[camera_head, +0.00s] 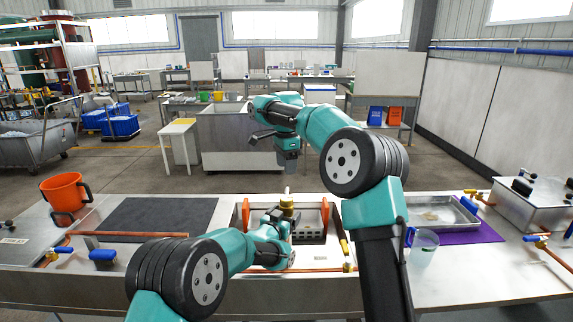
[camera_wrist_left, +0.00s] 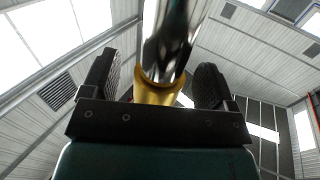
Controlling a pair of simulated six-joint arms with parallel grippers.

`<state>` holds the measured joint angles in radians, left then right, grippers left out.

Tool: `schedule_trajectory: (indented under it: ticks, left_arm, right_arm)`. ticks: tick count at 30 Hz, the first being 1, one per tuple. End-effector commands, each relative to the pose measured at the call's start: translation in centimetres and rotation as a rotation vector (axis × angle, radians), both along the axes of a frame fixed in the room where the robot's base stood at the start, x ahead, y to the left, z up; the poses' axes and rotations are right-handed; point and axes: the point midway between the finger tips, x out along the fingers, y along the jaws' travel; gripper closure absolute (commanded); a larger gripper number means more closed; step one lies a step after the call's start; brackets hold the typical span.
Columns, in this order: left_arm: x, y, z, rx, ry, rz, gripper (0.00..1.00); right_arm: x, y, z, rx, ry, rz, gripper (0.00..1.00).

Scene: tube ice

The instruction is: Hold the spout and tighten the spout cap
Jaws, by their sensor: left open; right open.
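The spout shows in the left wrist view as a shiny metal tube (camera_wrist_left: 172,35) with a brass-coloured collar (camera_wrist_left: 160,90) at its lower end. My left gripper (camera_wrist_left: 153,78) is open, with one black finger on each side of the spout; I cannot tell whether either touches it. In the head view the brass-coloured spout part (camera_head: 287,202) stands over the sink, just above my left gripper (camera_head: 281,218). My right gripper (camera_head: 288,162) hangs above and beyond it, pointing down, open and apart from the spout. I cannot make out the spout cap separately.
An orange bucket (camera_head: 65,192) stands at the left. A dark mat (camera_head: 155,217) lies left of the sink (camera_head: 232,225). A clear cup (camera_head: 424,245) and a metal tray (camera_head: 440,210) are at the right. A copper pipe (camera_head: 310,269) with valves runs along the front.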

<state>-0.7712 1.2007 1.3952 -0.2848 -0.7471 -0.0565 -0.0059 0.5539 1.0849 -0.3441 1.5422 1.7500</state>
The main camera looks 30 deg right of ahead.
Motion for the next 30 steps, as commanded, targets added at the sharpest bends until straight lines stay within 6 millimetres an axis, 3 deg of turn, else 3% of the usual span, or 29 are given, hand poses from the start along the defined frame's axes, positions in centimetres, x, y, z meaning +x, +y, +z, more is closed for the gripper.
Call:
schedule_trajectory:
  ticks: [21, 30]
  left_arm:
    - [-5.2, 8.3, 0.0, 0.000, 0.001, 0.001, 0.20]
    - [-6.2, 9.6, 0.0, 0.000, 0.000, 0.000, 0.20]
  right_arm:
    - [0.0, 0.0, 0.0, 0.000, 0.000, 0.000, 0.42]
    - [0.0, 0.0, 0.0, 0.000, 0.000, 0.000, 0.42]
